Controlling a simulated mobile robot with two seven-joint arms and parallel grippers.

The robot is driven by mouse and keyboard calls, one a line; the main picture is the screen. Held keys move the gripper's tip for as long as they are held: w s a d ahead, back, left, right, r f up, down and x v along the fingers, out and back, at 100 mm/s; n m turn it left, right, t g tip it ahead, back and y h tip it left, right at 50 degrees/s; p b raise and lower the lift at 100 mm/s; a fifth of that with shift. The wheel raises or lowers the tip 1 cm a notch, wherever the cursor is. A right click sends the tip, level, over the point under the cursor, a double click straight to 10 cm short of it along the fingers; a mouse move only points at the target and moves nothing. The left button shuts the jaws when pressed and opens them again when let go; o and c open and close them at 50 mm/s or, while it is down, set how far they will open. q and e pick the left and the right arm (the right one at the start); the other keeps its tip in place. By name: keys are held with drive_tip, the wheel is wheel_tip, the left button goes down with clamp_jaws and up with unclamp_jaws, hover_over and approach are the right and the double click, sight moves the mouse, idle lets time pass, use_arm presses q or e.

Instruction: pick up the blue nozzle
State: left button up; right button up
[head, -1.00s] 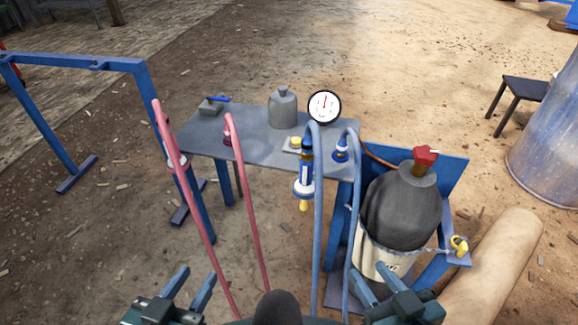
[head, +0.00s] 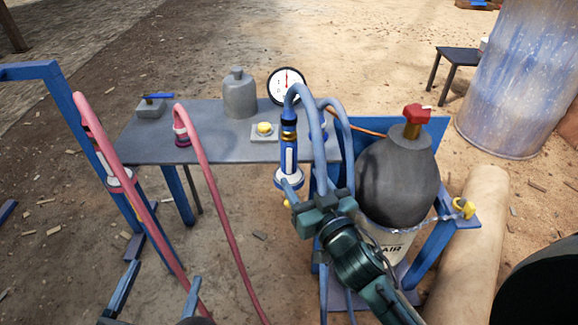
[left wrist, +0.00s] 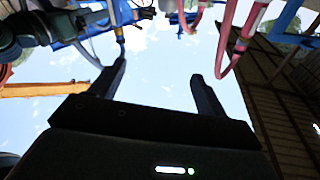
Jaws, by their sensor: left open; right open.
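The blue nozzle (head: 289,157) hangs upright in a white ring holder at the front edge of the grey table, with a blue hose looping from its top. Its yellow tip points down, partly hidden behind my right gripper. My right gripper (head: 311,187) is open, its fingers at the nozzle's lower part beside the ring; I cannot tell whether they touch. My left gripper (head: 165,275) is open and empty, low at the bottom left. In the left wrist view, the left gripper's fingers (left wrist: 160,78) are apart against sky, with a yellow-tipped blue part (left wrist: 119,35) beyond them.
A pink hose (head: 222,200) arches at the left. A dark gas cylinder (head: 398,185) stands at the right. A blue frame (head: 70,110) is far left.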

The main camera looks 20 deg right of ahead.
sight(292, 163)
drive_tip(key=w, duration=0.2)
drive_tip(key=w+b, duration=0.1)
drive_tip(key=w, duration=0.5)
drive_tip(key=shift+w+a+b, duration=0.15)
drive_tip(key=shift+a+b, duration=0.15)
drive_tip(key=shift+a, duration=0.1)
drive_tip(key=c, duration=1.2)
